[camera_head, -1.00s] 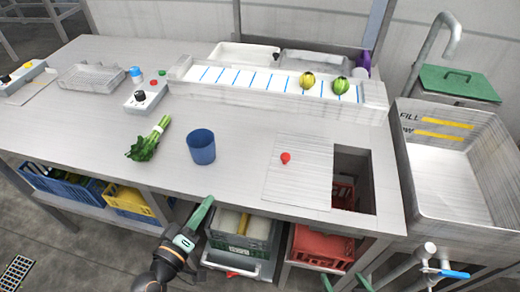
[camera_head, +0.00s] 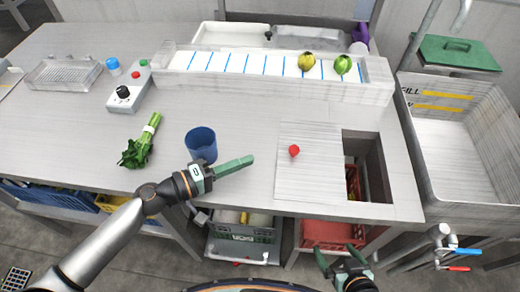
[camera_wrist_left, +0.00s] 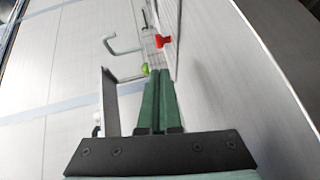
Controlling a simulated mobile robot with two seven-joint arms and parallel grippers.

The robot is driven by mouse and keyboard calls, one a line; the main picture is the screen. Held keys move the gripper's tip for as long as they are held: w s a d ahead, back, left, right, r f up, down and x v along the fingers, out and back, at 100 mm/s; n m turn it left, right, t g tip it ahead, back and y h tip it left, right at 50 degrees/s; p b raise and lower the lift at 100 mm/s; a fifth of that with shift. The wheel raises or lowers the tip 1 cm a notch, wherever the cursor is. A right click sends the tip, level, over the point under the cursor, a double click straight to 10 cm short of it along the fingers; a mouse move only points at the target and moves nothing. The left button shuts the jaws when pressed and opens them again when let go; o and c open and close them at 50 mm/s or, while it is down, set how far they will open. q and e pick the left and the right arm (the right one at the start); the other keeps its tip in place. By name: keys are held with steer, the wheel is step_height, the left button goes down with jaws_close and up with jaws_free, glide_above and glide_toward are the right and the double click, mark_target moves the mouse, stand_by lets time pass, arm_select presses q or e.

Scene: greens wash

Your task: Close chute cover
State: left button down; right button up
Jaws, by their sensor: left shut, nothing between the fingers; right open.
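The chute cover (camera_head: 308,175) is a flat pale panel with a red knob (camera_head: 294,150), lying on the table left of the chute opening (camera_head: 366,165). The opening is uncovered. My left gripper (camera_head: 248,161) is shut and empty, above the table to the left of the cover and pointing right toward it, apart from the knob. In the left wrist view the shut green fingers (camera_wrist_left: 160,75) point toward the red knob (camera_wrist_left: 162,41). My right gripper (camera_head: 340,258) is open and empty, low in front of the table below the chute.
A blue cup (camera_head: 201,145) stands close behind my left gripper. Leafy greens (camera_head: 138,148) lie farther left. A white conveyor (camera_head: 270,77) with two round vegetables runs behind. A sink (camera_head: 460,150) is at the right. Crates, including a red one (camera_head: 332,234), sit below.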

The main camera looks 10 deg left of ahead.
mark_target(275, 158)
arm_select(q)
steer(key=p+x, duration=0.2)
steer(key=x, duration=0.6)
steer(key=shift+s+r, duration=0.1)
steer(key=shift+w+d, duration=0.4)
steer(key=shift+d, duration=0.15)
arm_select(e)
steer(key=shift+s+r, duration=0.25)
steer(key=shift+r, duration=0.2)
steer(key=shift+s+r, duration=0.2)
steer(key=shift+r, duration=0.25)
arm_select(q)
steer(key=shift+f, duration=0.2)
arm_select(e)
steer(key=shift+d+f, duration=0.1)
